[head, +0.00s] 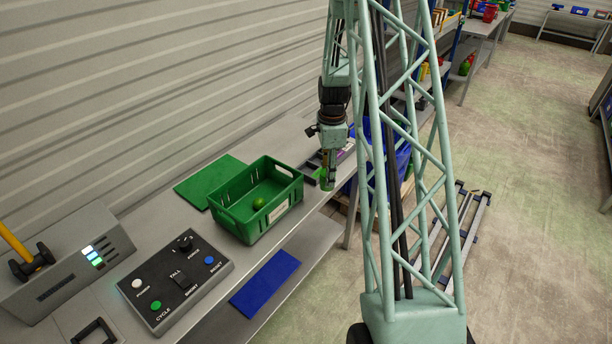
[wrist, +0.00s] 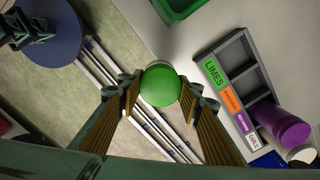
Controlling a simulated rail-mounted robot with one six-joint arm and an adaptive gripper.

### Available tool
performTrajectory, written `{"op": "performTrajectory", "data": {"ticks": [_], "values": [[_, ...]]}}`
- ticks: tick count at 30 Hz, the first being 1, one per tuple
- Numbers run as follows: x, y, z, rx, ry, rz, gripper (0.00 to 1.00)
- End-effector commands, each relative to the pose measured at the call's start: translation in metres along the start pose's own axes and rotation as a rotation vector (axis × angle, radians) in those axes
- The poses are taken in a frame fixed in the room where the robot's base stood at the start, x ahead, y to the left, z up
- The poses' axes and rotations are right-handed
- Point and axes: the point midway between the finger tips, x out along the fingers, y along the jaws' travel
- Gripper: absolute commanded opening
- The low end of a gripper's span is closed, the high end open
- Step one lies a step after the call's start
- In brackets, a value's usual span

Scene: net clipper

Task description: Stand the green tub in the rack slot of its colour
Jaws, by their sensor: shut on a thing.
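My gripper (wrist: 160,100) is shut on the green tub (wrist: 160,86), with one finger on each side of it in the wrist view. In the head view my gripper (head: 328,165) holds the green tub (head: 326,182) by the bench's front edge. The grey rack (wrist: 229,45) is on the bench to the right in the wrist view, apart from the tub. Its front carries a green label reading LIMES (wrist: 213,72), then orange, purple and white labels. The slot behind the green label looks empty. A purple tub (wrist: 284,130) is at the purple-label end. In the head view the rack is mostly hidden.
A green crate (head: 232,212) with a lime (head: 259,203) stands on the bench left of my gripper. A white object (wrist: 301,154) is beside the purple tub.

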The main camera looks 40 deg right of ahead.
Motion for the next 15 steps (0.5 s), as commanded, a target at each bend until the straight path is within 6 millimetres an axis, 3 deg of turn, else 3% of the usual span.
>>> {"op": "performTrajectory", "data": {"ticks": [10, 15], "values": [[0.0, -0.002, 0.001, 0.0, 0.0, -0.001, 0.23], [0.001, -0.014, 0.004, 0.0, 0.0, -0.002, 0.23]]}}
